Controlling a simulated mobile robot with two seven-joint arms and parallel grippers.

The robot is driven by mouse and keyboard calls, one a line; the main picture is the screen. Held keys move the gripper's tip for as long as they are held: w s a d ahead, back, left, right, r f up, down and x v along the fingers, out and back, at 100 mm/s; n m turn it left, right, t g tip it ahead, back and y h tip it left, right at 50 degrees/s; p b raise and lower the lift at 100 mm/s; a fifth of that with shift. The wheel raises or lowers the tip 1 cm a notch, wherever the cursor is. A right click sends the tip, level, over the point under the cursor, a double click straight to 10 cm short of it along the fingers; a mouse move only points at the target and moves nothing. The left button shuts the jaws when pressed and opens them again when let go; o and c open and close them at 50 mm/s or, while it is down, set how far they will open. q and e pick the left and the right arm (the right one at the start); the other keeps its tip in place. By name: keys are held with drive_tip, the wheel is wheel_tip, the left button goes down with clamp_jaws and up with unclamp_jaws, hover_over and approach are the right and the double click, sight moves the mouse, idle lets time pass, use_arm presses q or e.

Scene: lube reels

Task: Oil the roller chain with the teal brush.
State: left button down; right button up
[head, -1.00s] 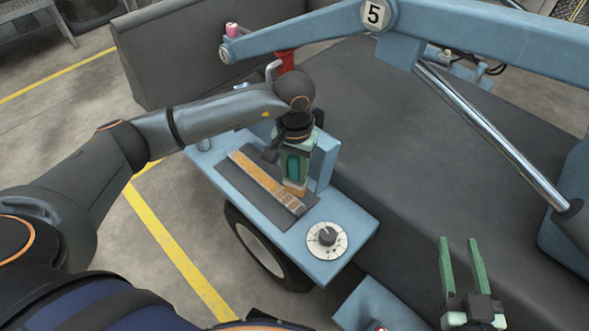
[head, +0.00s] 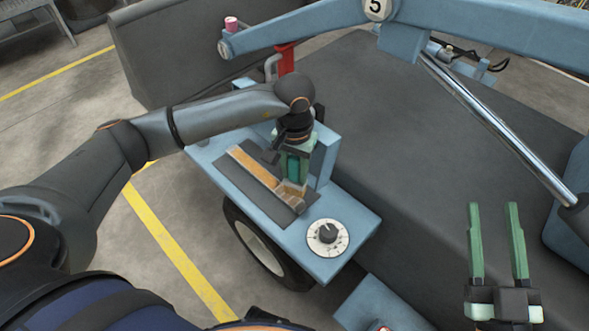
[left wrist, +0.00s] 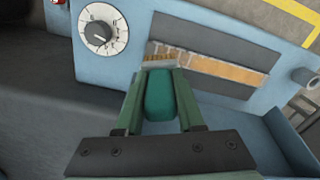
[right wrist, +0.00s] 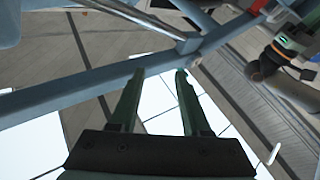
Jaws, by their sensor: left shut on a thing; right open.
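The roller chain (head: 254,167) is a narrow strip on a dark plate on the blue shelf. Much of its visible length looks amber; the end near the dial looks paler. In the left wrist view the chain (left wrist: 215,71) runs right from the brush tip. My left gripper (head: 291,176) points down over the chain's dial-side end, shut on the teal brush (left wrist: 160,95). The pale bristles (left wrist: 160,63) are at the chain; whether they touch is unclear. My right gripper (head: 496,212) is open and empty at the lower right, far from the chain.
A white dial (head: 328,238) with a dark knob sits on the shelf beside the chain's near end. A blue upright plate (head: 325,158) stands close behind the left gripper. A blue boom (head: 300,35) crosses above. Open floor lies left of the shelf.

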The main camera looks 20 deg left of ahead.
sight(294, 184)
use_arm(q)
drive_tip(key=shift+f, duration=0.3)
drive_tip(key=shift+f+b, duration=0.6)
drive_tip(key=shift+b, duration=0.15)
drive_tip(key=shift+f+b, duration=0.75)
drive_tip(key=shift+f, duration=0.1)
use_arm(e)
drive_tip(key=s+a+r+n+t+y, duration=0.1)
drive_tip(key=s+r+n+y, duration=0.5)
drive_tip(key=r+y, duration=0.2)
drive_tip(key=shift+s+a+r+t, duration=0.15)
drive_tip(key=shift+r+t, duration=0.25)
drive_tip(key=shift+r, duration=0.25)
use_arm(q)
drive_tip(key=shift+f+b, duration=0.65)
drive_tip(key=shift+b, duration=0.05)
use_arm(e)
drive_tip(key=shift+f, duration=0.7)
use_arm(q)
drive_tip(key=shift+w+a+b, duration=0.4)
drive_tip(key=shift+a, duration=0.65)
drive_tip(key=shift+w+a+b, duration=0.35)
drive_tip(key=shift+a+b, duration=0.05)
drive_tip(key=shift+a, duration=0.7)
drive_tip(key=shift+w+a+b, duration=0.4)
drive_tip(key=shift+a, duration=0.65)
use_arm(e)
wheel_tip(294, 184, down, 2)
drive_tip(key=shift+f, duration=0.2)
